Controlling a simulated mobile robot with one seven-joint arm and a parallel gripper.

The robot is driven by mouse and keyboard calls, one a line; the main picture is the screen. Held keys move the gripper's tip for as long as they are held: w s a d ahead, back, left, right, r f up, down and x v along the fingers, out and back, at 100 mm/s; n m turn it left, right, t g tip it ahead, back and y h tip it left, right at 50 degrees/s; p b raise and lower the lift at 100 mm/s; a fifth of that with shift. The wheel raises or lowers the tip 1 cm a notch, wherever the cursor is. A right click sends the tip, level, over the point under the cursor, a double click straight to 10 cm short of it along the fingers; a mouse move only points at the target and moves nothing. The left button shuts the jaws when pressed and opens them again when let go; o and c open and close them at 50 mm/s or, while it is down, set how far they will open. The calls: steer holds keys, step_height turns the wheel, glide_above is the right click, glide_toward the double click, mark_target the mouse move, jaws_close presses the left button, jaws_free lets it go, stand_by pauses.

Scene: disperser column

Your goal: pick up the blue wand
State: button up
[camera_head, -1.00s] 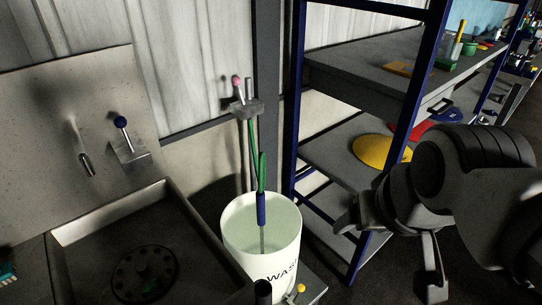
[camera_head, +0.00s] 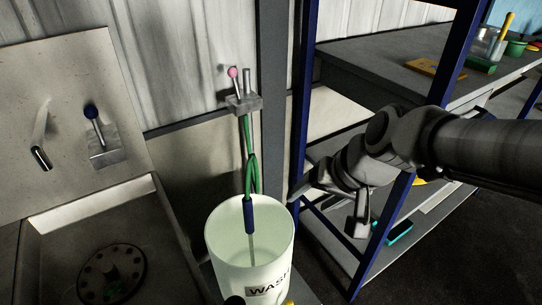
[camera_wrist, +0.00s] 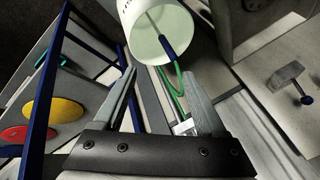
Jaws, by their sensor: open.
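The blue wand (camera_head: 249,215) stands in a white bucket (camera_head: 226,250), its thin metal tip down inside and a green hose looping up from its top. In the wrist view the blue wand (camera_wrist: 167,46) shows at the bucket's mouth, beyond my fingertips. My gripper (camera_head: 328,207) is to the right of the bucket, in front of the blue-framed shelf. In the wrist view my gripper (camera_wrist: 160,75) is open and empty, with the green hose seen between and beyond the fingers.
A metal sink (camera_head: 100,245) with a blue-knobbed tap lever (camera_head: 93,113) is at the left. A bracket with a pink knob (camera_head: 233,72) holds the hose on the wall. The shelf's blue post (camera_head: 303,100) rises close behind my gripper.

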steer(key=w+a+f+m+b, duration=0.1)
steer(key=w+a+f+b, duration=0.35)
steer(key=f, duration=0.75)
steer(key=t+h+b, duration=0.4)
steer(key=t+h, duration=0.1)
steer(key=h, duration=0.1)
glide_toward(247, 215)
steer(key=w+d, duration=0.1)
steer(key=d, duration=0.4)
steer(key=a+r+t+b, duration=0.1)
steer(key=a+r+t, duration=0.2)
steer(key=a+t, duration=0.1)
steer(key=f+b, duration=0.3)
steer(key=f, duration=0.2)
steer(key=w+f+b, duration=0.1)
steer(key=f+b, duration=0.1)
steer(key=f, duration=0.1)
steer(key=shift+w+a+b, duration=0.1)
steer(key=shift+w+b, duration=0.05)
steer(key=shift+b, duration=0.15)
steer(key=shift+w+f, duration=0.1)
steer(key=shift+w, duration=0.4)
steer(key=b+x, duration=0.3)
steer(key=x, duration=0.2)
steer(key=shift+w, duration=0.45)
